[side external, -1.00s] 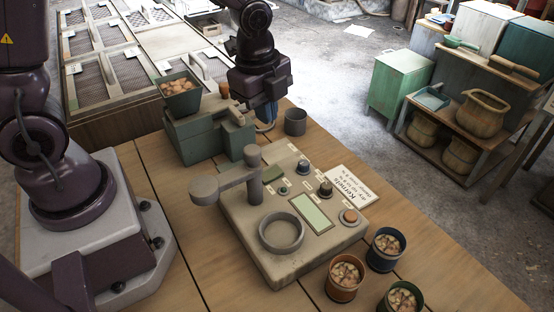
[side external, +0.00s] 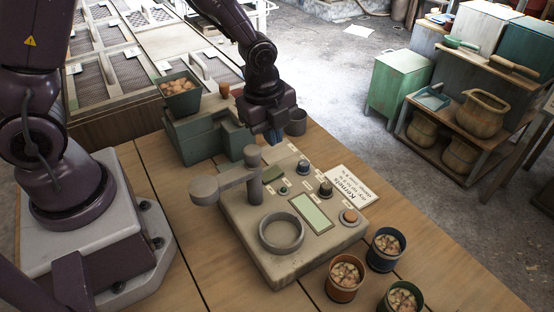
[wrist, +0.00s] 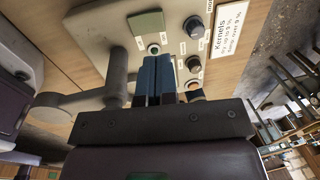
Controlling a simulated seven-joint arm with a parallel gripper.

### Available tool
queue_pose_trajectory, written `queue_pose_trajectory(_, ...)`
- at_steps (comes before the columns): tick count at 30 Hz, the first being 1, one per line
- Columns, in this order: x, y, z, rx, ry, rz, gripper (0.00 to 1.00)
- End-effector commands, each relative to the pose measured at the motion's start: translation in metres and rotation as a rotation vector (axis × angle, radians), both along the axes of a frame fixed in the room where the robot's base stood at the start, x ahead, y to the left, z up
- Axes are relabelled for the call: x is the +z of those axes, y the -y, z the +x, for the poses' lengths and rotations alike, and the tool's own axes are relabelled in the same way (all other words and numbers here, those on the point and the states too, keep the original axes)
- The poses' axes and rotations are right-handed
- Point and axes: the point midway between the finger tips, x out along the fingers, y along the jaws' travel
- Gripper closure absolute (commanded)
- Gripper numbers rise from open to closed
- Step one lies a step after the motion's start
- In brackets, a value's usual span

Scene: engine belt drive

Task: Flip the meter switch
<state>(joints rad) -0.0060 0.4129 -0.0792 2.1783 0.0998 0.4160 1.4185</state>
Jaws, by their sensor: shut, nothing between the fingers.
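The meter (side external: 240,243) is a beige box on the wooden table, with a pale display (side external: 312,212), a round ring (side external: 281,233) and a grey swing arm (side external: 228,185). Its face carries a small button (side external: 284,190), a dark knob (side external: 326,189), another knob (side external: 304,167) and an orange-topped knob (side external: 349,216). I cannot tell which control is the switch. My gripper (side external: 273,138) is above the meter's back edge, apart from it. In the wrist view its blue fingers (wrist: 156,72) are shut and empty, covering part of the panel beside the small button (wrist: 154,50).
A "Kernels" card (side external: 345,185) lies beside the meter. Cups of kernels (side external: 344,285) stand at the front right. The swing arm's post (side external: 254,180) rises close by.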

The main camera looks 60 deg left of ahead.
Motion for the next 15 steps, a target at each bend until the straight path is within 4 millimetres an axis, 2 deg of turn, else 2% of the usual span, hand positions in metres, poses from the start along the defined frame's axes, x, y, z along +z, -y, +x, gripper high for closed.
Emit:
queue_pose_trajectory(1,-0.013,0.000,0.001,-0.001,-0.006,0.001,1.00)
queue_pose_trajectory(6,-0.046,0.000,0.005,-0.001,-0.004,0.001,1.00)
queue_pose_trajectory(9,-0.060,0.000,0.008,0.000,-0.003,0.001,1.00)
queue_pose_trajectory(15,-0.077,0.000,0.011,0.000,0.001,0.001,1.00)
